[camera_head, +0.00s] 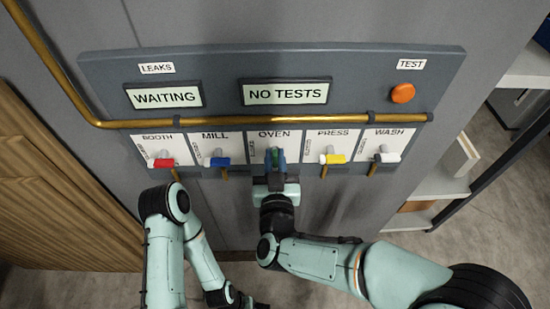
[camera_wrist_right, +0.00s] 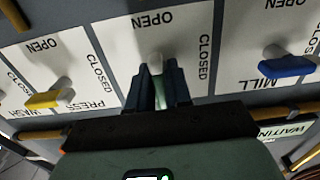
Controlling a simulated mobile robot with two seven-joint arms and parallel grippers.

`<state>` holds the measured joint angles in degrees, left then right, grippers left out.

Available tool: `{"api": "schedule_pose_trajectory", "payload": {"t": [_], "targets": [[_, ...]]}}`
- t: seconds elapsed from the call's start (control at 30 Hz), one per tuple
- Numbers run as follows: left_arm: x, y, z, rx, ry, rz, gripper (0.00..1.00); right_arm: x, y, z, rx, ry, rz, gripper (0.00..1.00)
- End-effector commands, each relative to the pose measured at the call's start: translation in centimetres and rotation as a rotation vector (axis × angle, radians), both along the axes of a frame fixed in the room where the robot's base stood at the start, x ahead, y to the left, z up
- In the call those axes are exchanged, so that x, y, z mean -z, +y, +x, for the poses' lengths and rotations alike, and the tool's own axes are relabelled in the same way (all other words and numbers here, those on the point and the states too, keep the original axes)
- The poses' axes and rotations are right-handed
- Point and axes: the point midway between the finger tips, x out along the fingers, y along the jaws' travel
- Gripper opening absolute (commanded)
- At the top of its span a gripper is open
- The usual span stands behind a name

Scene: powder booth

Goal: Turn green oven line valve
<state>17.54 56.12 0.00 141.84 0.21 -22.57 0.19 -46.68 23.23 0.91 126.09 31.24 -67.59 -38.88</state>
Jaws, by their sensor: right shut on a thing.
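The green oven valve handle (camera_head: 281,156) is on the white OVEN card in the middle of the valve row. My right gripper (camera_head: 275,160) reaches it from below and is shut on it. In the right wrist view the dark fingers (camera_wrist_right: 162,88) stand on both sides of the handle, under the valve's pale stem (camera_wrist_right: 155,64). They hide most of the handle, so its exact angle is hard to tell. My left arm is folded at the lower left in the head view; its gripper is low at the bottom edge, too dark and cut off to read.
Red booth (camera_head: 164,163) and blue mill (camera_head: 220,162) handles are left of the oven valve; yellow press (camera_head: 333,158) and white wash (camera_head: 387,157) handles are right. A brass pipe (camera_head: 230,121) runs above. The displays read WAITING (camera_head: 164,97) and NO TESTS (camera_head: 286,93). An orange TEST button (camera_head: 403,93) is upper right.

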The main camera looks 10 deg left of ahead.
Motion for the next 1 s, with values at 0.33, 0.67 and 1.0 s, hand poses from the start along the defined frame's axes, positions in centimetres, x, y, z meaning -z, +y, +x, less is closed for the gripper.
{"api": "schedule_pose_trajectory", "payload": {"t": [0.33, 0.67, 1.0], "targets": [[0.0, 0.0, 0.0, 0.000, 0.000, 0.000, 0.43, 0.1, 0.0, 0.0, 0.000, 0.002, -0.001, 0.38], [0.1, 0.0, 0.0, 0.000, -0.001, 0.000, 0.43, 0.0, -0.3, -1.1, -0.002, 0.001, 0.002, 0.38], [0.5, 0.0, 0.2, -0.002, -0.009, 0.001, 0.43, 0.1, -2.3, -8.2, -0.005, 0.000, 0.000, 0.38]]}}
